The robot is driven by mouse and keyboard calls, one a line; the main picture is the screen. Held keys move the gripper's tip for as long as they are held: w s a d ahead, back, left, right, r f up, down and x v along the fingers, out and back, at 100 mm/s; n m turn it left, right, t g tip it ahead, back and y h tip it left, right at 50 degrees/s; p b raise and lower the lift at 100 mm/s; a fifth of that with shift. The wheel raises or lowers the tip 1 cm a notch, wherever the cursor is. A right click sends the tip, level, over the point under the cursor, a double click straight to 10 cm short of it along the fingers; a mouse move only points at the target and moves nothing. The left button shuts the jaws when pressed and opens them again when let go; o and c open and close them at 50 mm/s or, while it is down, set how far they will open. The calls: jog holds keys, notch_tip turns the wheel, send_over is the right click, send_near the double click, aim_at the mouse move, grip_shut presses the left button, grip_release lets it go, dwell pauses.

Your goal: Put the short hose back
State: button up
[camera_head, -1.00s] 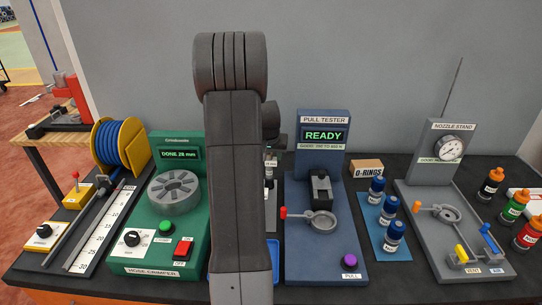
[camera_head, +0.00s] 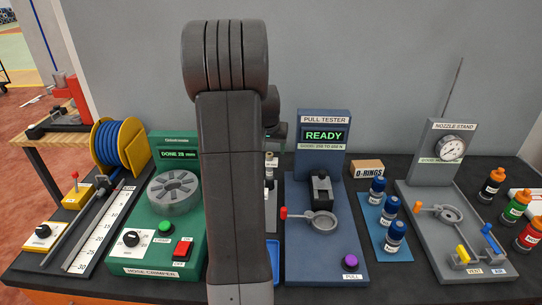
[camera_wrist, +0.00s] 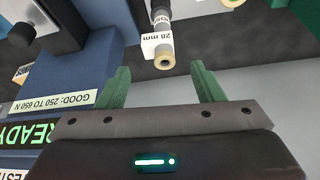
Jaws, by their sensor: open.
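A short hose (camera_wrist: 162,45) with a white "28 mm" tag shows in the wrist view, its pale open end towards my gripper. My gripper (camera_wrist: 161,86) is open, with its two green fingers apart and nothing between them. The hose end lies just beyond the fingertips, roughly centred across the gap and apart from them. In the head view a small white-tagged upright piece (camera_head: 271,162) shows just right of my arm; I cannot tell if it is the same hose. My arm hides the gripper there.
The pull tester (camera_head: 325,235), reading READY, stands right of my arm. The green hose crimper (camera_head: 150,255), reading DONE 28 mm, stands left. A blue tray (camera_head: 275,262) is partly hidden by my arm. Blue-capped bottles (camera_head: 390,237) and the nozzle stand (camera_head: 450,230) are further right.

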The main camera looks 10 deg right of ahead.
jog(key=v, duration=0.6)
jog(key=shift+r, duration=0.3)
